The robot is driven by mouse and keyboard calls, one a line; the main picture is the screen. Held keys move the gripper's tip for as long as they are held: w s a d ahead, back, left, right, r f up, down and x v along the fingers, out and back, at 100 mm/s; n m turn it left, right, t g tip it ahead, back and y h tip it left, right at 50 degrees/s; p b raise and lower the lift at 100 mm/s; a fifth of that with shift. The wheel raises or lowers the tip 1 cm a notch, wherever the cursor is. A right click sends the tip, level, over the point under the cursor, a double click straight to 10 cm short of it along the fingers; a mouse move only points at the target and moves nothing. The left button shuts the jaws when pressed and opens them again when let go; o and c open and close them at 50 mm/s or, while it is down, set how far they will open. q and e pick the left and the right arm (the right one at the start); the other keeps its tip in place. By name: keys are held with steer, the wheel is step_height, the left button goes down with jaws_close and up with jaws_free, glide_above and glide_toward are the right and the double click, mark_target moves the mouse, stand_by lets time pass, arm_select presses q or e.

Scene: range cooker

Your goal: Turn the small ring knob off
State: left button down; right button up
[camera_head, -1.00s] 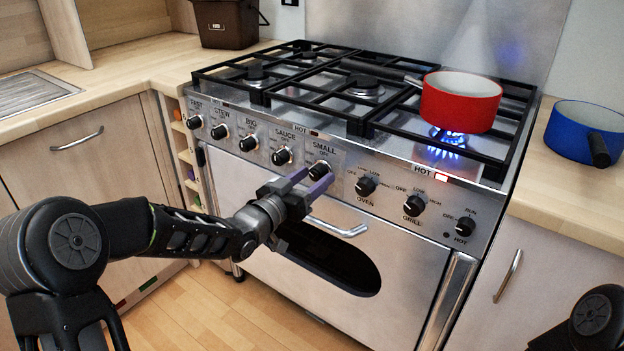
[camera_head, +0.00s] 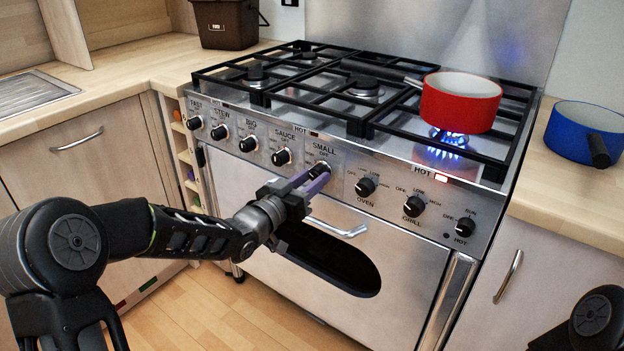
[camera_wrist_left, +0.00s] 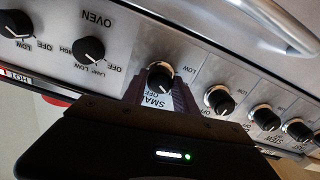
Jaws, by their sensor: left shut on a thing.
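The small ring knob (camera_head: 320,167), black with a silver collar, is under the "SMALL" label on the cooker's front panel. It also shows between the fingers in the left wrist view (camera_wrist_left: 160,79). My left gripper (camera_head: 318,178) reaches it from the front left, with its purple fingers shut on the knob and partly hiding it. A blue flame (camera_head: 445,150) burns under the red pan (camera_head: 461,102) at the front right burner, and the red HOT light (camera_head: 441,177) is lit. My right gripper is out of view.
More knobs line the panel on both sides, with the sauce knob (camera_head: 282,156) to the left and the oven knob (camera_head: 366,186) to the right. The oven door handle (camera_head: 338,228) lies just below my fingers. A blue pan (camera_head: 580,133) stands on the right counter.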

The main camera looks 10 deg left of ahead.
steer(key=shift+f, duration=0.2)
arm_select(q)
steer(key=m+b, duration=0.4)
steer(key=b, duration=0.1)
steer(key=m+b, duration=0.5)
steer(key=b, duration=0.1)
steer(key=shift+a+f+m, duration=0.1)
steer(key=shift+f+m, duration=0.1)
steer(key=shift+m, duration=0.1)
steer(key=shift+r+m+b, duration=0.15)
steer(key=shift+m+b, duration=1.1)
steer(key=shift+m, duration=0.05)
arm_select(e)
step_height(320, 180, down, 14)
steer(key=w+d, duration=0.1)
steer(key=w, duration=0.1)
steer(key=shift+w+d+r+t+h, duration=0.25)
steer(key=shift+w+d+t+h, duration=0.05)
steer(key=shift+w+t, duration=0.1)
arm_select(q)
steer(key=c, duration=1)
jaws_free()
steer(key=shift+o, duration=0.2)
steer(key=shift+r, duration=0.1)
